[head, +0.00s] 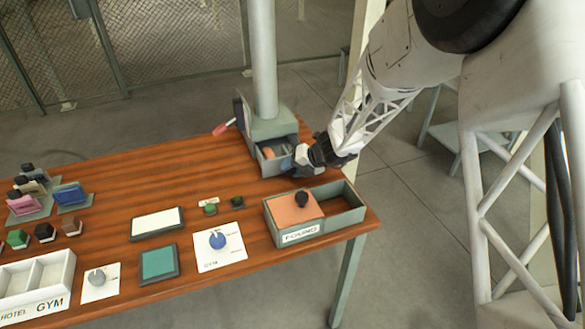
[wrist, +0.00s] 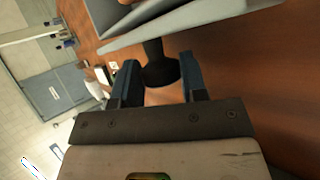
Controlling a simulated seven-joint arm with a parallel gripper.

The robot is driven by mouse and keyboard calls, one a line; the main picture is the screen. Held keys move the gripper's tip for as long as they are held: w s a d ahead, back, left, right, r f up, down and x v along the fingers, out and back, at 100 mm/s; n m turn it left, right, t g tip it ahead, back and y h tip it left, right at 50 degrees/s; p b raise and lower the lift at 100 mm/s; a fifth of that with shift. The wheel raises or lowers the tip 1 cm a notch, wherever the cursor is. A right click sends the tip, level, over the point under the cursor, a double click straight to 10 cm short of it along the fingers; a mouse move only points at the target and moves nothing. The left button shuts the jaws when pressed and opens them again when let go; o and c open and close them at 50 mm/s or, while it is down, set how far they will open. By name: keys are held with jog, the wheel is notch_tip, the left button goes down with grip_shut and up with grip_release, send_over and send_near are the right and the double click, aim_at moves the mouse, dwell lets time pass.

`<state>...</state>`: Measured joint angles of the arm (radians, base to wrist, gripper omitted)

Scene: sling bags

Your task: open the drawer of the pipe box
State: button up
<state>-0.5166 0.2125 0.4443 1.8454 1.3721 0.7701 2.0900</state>
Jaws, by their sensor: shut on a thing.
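The pipe box (head: 272,126) is a grey-green box at the foot of the thick upright pipe, near the table's back right. Its drawer (head: 262,163) stands out of the box on the near side, with its inside showing and an orange piece and a grey piece in it. In the wrist view the drawer's grey edge (wrist: 185,25) crosses the top. My gripper (head: 300,156) is at the drawer's right front. In the wrist view its two blue fingers (wrist: 160,78) are on either side of the dark knob (wrist: 158,68) and shut on it. The fingers hide the knob in the head view.
The FOUND box (head: 345,208), with an orange lid and black knob, stands just in front of my gripper at the table's right end. A red-handled lever (head: 223,127) sticks out left of the pipe box. Pads, cards and stands lie left; bare wood (head: 190,172) lies between.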

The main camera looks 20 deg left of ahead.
grip_shut()
jog(key=shift+s+d, duration=1.65)
jog(key=shift+d, duration=0.05)
jog(key=o, duration=1.1)
grip_release()
jog(key=shift+v, duration=3.9)
